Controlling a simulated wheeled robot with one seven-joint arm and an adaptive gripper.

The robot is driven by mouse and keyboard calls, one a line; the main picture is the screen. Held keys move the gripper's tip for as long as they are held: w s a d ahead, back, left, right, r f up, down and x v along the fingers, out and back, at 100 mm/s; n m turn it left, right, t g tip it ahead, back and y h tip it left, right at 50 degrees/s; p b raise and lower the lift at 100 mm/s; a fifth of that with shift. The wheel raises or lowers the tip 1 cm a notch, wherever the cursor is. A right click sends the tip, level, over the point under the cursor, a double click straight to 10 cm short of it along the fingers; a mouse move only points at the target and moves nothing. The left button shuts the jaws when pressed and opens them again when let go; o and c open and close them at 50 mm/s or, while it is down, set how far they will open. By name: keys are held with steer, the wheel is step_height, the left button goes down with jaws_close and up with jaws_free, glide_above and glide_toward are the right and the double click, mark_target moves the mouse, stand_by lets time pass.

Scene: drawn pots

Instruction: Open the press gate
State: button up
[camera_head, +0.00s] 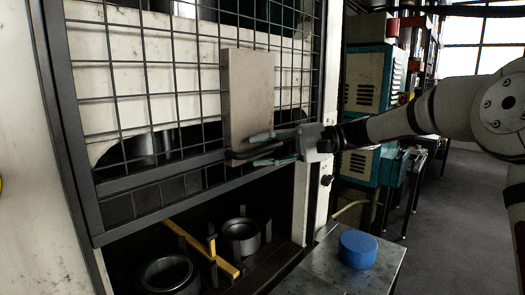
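The press gate (165,178) is a dark metal frame with wire mesh, at the left and centre. Its bottom edge hangs above an open gap where the press bed shows. A flat beige plate (248,95) is mounted on the mesh near its right side, with a dark bar handle (240,154) at its lower end. My gripper (262,149) comes in from the right at the handle. Its two greenish fingers are spread, one above and one below the dark bar. I cannot tell whether they touch it.
Inside the press are metal rings (240,236) and a yellow bar (222,262). A blue round object (357,248) sits on a metal table (330,268) at front right. Teal and white cabinets (365,80) stand behind. Grey floor (450,215) is clear at right.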

steer(key=w+d+r, duration=0.1)
steer(key=d, duration=1)
steer(key=shift+w+d+r, duration=0.3)
steer(key=s+a+f+t+h, duration=0.1)
steer(key=s+a+f+h, duration=0.1)
steer(key=s+h, duration=0.3)
steer(key=s+a+f+t+h, duration=0.1)
steer(key=s+a+f+h, duration=0.15)
steer(key=s, duration=0.45)
steer(key=s+d+f+t+h, duration=0.2)
steer(key=s+d+f+h, duration=0.2)
steer(key=s+d, duration=0.3)
steer(key=s+d+f+t+h, duration=0.3)
steer(key=s+d, duration=0.5)
steer(key=s, duration=0.6)
steer(key=shift+s+f+t+h, duration=0.25)
steer(key=shift+f+h, duration=0.2)
steer(key=shift+h, duration=0.4)
steer(key=shift+w, duration=0.1)
